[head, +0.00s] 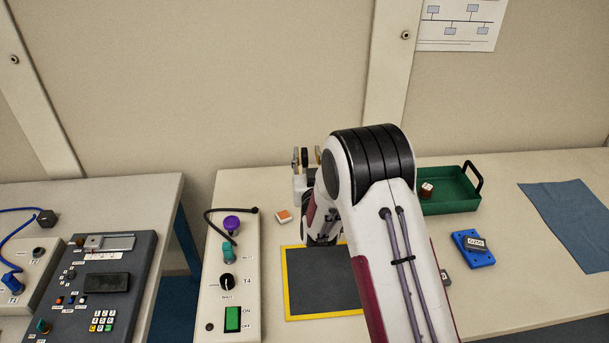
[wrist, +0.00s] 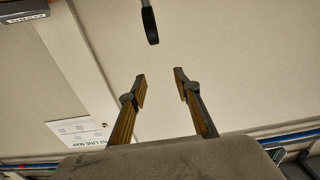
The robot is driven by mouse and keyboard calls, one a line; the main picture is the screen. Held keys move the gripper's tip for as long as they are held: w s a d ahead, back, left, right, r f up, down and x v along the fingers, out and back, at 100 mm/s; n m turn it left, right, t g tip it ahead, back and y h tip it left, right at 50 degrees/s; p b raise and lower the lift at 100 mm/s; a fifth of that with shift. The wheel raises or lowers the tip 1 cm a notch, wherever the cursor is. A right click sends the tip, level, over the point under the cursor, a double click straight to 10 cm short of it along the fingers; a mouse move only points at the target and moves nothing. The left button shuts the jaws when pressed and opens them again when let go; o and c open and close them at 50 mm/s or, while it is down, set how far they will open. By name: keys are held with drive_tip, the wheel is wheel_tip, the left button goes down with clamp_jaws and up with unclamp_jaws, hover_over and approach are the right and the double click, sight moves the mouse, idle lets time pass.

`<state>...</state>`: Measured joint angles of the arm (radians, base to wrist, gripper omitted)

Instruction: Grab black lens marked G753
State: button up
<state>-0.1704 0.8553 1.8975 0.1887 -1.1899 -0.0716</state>
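A dark block-like piece with a white label (head: 475,243) sits on a blue holder (head: 463,256) at the right of the table. Its label seems to begin with G7, but I cannot read all of it. Another small labelled thing (head: 446,279) shows at the right edge of my arm, mostly hidden by it. My gripper (head: 306,154) is up at the back of the table, well left of the blue holder, with its fingers pointing upward. In the wrist view my gripper (wrist: 160,73) has its fingers apart with nothing between them.
A green tray (head: 451,203) with a black handle holds a red-brown cube (head: 427,190). A yellow-edged dark mat (head: 322,284) lies partly behind my arm. An orange-and-white piece (head: 283,216) lies near a switch panel (head: 231,280). A blue cloth (head: 572,222) lies far right.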

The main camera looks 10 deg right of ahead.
drive_tip(key=shift+f, duration=0.15)
approach(306, 165)
drive_tip(key=shift+w+a+r, duration=0.1)
drive_tip(key=shift+w+r, duration=0.05)
drive_tip(key=shift+w, duration=0.85)
drive_tip(key=shift+w+r, duration=0.15)
drive_tip(key=shift+w, duration=0.8)
drive_tip(key=shift+w+f, duration=0.25)
drive_tip(key=shift+w, duration=0.6)
drive_tip(key=shift+w, duration=0.1)
drive_tip(key=shift+w, duration=2.8)
clamp_jaws()
